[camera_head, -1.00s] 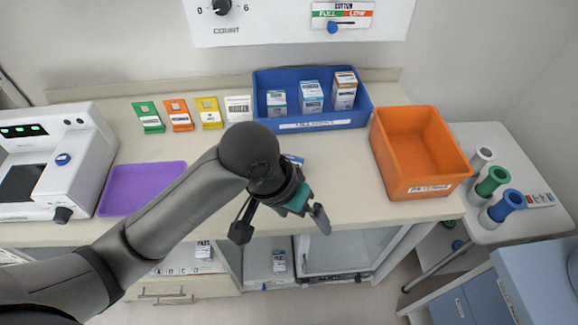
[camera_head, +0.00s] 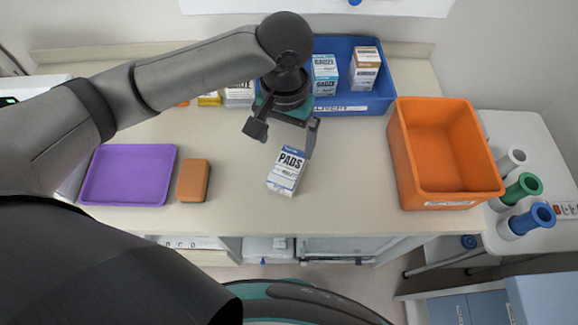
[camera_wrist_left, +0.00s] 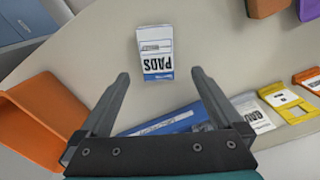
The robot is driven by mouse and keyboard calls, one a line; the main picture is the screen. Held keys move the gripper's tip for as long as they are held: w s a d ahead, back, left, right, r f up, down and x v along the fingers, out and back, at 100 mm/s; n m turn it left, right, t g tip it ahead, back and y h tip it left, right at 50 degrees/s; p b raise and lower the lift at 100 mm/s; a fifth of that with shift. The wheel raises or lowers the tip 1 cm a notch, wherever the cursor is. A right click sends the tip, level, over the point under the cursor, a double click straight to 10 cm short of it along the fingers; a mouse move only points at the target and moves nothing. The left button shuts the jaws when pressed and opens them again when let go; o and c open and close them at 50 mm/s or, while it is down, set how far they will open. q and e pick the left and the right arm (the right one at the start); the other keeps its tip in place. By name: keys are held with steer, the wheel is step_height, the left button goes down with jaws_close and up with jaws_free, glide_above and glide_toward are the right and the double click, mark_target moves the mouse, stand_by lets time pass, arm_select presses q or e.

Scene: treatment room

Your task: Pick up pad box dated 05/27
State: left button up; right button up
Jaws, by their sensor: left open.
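A white and blue box marked PADS (camera_head: 287,171) lies on the bare counter, in front of the blue bin. Its date is too small to read. My left gripper (camera_head: 284,130) is open and empty, pointing down just behind the box in the head view. In the left wrist view the pad box (camera_wrist_left: 154,52) shows just beyond the open fingertips (camera_wrist_left: 160,75), roughly centred between them and apart from both. My right gripper is not in view.
The blue bin (camera_head: 345,107) at the back holds several small boxes. An orange bin (camera_head: 447,195) stands to the right. A purple tray (camera_head: 128,176) and a brown block (camera_head: 193,181) are to the left. The counter around the pad box is clear.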

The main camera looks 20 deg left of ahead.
mark_target(286, 169)
arm_select(q)
step_height(286, 169, down, 5)
steer(key=shift+b, duration=0.45)
steer(key=shift+s+d+f+b, duration=0.1)
steer(key=shift+s+f+b, duration=0.1)
steer(key=shift+f, duration=0.7)
steer(key=shift+s+d+f+b, duration=0.1)
steer(key=shift+s+f+b, duration=0.1)
steer(key=shift+f, duration=0.65)
steer(key=shift+s+f+b, duration=0.15)
steer(key=shift+f+b, duration=0.05)
steer(key=shift+f, duration=0.7)
steer(key=shift+c, duration=0.2)
steer(key=c, duration=1.3)
